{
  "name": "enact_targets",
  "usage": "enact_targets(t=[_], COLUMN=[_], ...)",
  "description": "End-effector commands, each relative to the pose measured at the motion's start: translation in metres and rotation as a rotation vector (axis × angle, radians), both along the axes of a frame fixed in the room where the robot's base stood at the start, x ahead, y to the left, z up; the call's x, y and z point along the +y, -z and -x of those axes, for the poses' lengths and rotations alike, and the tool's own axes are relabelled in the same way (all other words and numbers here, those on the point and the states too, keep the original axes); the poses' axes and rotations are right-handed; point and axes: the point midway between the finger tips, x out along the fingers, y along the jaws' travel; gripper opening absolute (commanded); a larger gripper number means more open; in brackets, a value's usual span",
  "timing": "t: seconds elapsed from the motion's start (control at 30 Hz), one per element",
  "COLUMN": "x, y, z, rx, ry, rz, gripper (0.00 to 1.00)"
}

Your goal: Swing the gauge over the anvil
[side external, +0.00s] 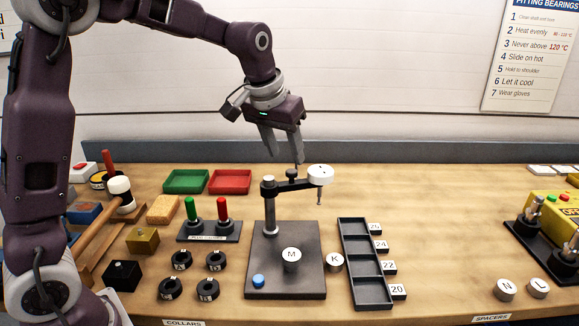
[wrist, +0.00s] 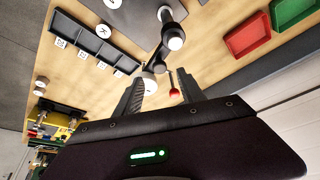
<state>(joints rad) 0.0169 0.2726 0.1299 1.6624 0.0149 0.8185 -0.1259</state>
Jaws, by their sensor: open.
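The gauge (side external: 320,174) is a white round head with a thin stem pointing down. It sits at the right end of a dark swing arm (side external: 296,184) on a post (side external: 269,205), above the dark base plate's right edge (side external: 310,225). A round piece marked M (side external: 291,254) stands on the plate, front-left of the gauge; I cannot tell the anvil apart beneath it. My gripper (side external: 285,159) is open and empty, its fingertips just above the arm and its black knob (side external: 292,174). The knob shows in the wrist view (wrist: 158,68) between the fingers (wrist: 160,88).
A piece marked K (side external: 335,262) and a dark compartment tray (side external: 345,226) stand right of the plate. Red and green plugs (side external: 222,209) stand on the left, with green and red trays (side external: 230,181) behind. A thin red-ended item (wrist: 174,92) shows between the fingers; I cannot identify it.

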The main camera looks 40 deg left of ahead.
Motion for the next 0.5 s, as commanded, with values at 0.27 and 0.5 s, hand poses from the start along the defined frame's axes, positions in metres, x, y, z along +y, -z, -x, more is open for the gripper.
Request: enact_targets(t=[0.27,0.5], x=[0.004,0.004], y=[0.044,0.048], z=[-0.017,-0.018], rx=[0.002,0.000], ry=[0.000,0.000], rz=[0.001,0.001], gripper=[0.47,0.47])
